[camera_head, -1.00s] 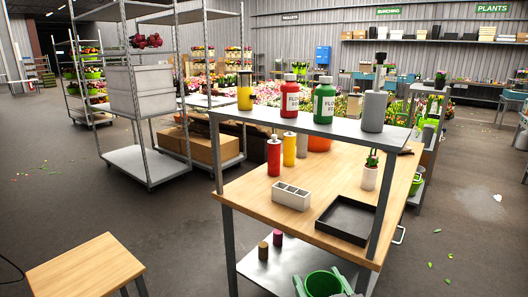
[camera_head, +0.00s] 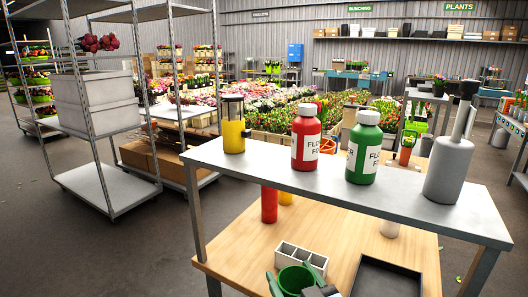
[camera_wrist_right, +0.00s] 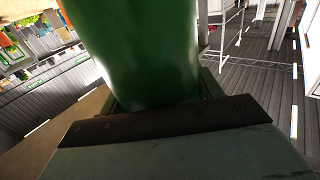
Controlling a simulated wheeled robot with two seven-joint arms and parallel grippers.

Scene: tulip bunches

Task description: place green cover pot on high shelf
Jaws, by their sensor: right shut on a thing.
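The green cover pot (camera_head: 296,278) is at the bottom edge of the head view, in front of the wooden worktop. My right gripper (camera_head: 314,284) is shut on it. The pot also fills the upper middle of the right wrist view (camera_wrist_right: 145,50), close against the gripper. The high shelf (camera_head: 285,180) is a grey board above the worktop, and the pot shows lower in the picture than this board. My left gripper is not in view.
On the high shelf stand a yellow-filled container (camera_head: 234,136), a red bottle (camera_head: 306,150), a green bottle (camera_head: 364,160) and a grey canister (camera_head: 449,172). Bare board shows between the yellow container and the red bottle. Below are a white divided holder (camera_head: 300,257) and a black tray (camera_head: 386,278).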

